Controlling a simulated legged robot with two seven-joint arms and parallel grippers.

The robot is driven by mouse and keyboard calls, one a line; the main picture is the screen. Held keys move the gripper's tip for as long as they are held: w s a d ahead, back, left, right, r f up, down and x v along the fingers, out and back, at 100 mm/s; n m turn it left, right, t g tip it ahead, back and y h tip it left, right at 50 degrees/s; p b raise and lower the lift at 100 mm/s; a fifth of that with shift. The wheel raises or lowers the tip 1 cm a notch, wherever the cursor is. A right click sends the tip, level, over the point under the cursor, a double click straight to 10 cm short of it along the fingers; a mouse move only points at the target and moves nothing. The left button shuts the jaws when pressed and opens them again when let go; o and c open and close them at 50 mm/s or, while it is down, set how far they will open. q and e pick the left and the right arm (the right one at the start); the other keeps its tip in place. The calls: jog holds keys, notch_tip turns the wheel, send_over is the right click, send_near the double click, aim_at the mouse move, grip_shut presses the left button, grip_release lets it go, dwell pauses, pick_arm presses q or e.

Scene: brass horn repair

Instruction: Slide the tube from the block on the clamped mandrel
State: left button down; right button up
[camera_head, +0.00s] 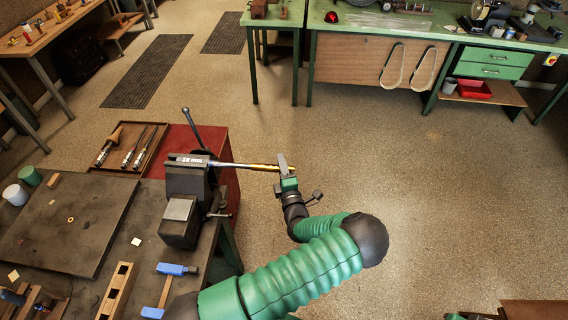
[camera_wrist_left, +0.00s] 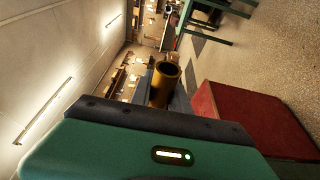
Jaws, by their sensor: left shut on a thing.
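A vise (camera_head: 190,185) on the bench corner clamps a steel mandrel (camera_head: 228,164), which sticks out level to the right past the bench edge. A label on the clamped end reads 18 mm. The brass tube (camera_head: 265,167) lies in line with the mandrel at its outer end. I cannot tell exactly how far it sits over it. My left gripper (camera_head: 284,164) is shut on the tube at its right end. The left wrist view shows the tube's open end (camera_wrist_left: 165,82) facing the camera. A wooden block (camera_head: 116,291) with square dark openings lies on the bench. My right gripper is out of view.
A blue-headed hammer (camera_head: 174,270) lies near the block. The vise handle (camera_head: 194,128) stands up behind the mandrel. The floor right of my gripper is clear.

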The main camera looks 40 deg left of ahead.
aim_at(254, 169)
pick_arm(q)
jog(key=shift+s+a+p, duration=0.55)
jog(key=shift+s+a, duration=0.35)
jog(key=shift+a, duration=0.5)
jog(key=shift+s+a+p, duration=0.5)
jog(key=shift+s+a, duration=0.35)
jog(key=shift+a, duration=0.6)
jog(key=shift+s+a+p, duration=0.55)
jog(key=shift+s+a, duration=0.35)
jog(key=shift+a, duration=0.5)
jog(key=c, duration=1.2)
grip_release()
jog(key=shift+o, duration=0.2)
jog(key=shift+d, duration=0.15)
